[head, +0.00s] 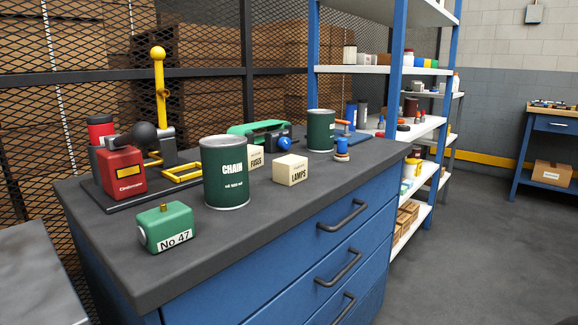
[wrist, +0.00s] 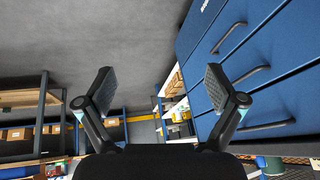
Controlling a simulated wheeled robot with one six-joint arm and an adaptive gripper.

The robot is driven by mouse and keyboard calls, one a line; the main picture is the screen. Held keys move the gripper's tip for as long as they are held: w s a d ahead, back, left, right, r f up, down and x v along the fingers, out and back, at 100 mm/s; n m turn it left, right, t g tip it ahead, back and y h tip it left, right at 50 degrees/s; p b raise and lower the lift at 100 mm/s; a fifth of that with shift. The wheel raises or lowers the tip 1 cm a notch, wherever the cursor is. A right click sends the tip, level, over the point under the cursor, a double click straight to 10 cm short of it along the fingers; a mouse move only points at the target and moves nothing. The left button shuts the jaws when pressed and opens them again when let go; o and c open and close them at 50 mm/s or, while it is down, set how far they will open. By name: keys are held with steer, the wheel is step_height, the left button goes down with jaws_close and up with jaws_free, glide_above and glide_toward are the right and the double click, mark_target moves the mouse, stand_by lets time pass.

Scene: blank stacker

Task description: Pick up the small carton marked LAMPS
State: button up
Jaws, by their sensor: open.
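The small cream carton marked LAMPS (head: 290,170) sits upright on the dark top of the blue drawer bench (head: 275,215), right of the green CHAIN can (head: 226,172). A second cream carton marked FUSES (head: 256,158) stands partly hidden behind that can. My gripper (wrist: 159,88) shows only in the wrist view, with its two fingers spread wide and nothing between them. It is beside the blue drawer fronts, which lie to the right in that view. I cannot make out the LAMPS carton in the wrist view.
A green box marked No 47 (head: 168,227) stands near the front left. A red and black machine (head: 122,170) is behind it. A second green can (head: 320,130) and a small blue spool (head: 342,149) stand at the back right. Bench top in front of the carton is clear.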

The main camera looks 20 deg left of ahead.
steer(key=w+a+r+m+y+b, duration=0.3)
steer(key=w+a+r+m+y, duration=0.3)
steer(key=w+a+r+m, duration=0.65)
steer(key=m+g+y+b, duration=0.1)
steer(key=m+y+b, duration=0.2)
steer(key=m+y, duration=0.4)
glide_toward(299, 162)
steer(key=shift+m+h, duration=0.35)
steer(key=shift+h, duration=0.25)
steer(key=x, duration=0.4)
steer(key=b+x, duration=0.1)
steer(key=x, duration=0.3)
steer(key=r+b+x, duration=0.1)
steer(key=x, duration=0.3)
steer(key=shift+w+a+f, duration=0.1)
steer(key=shift+a+f, duration=0.1)
steer(key=shift+a, duration=0.35)
steer(key=c, duration=1.3)
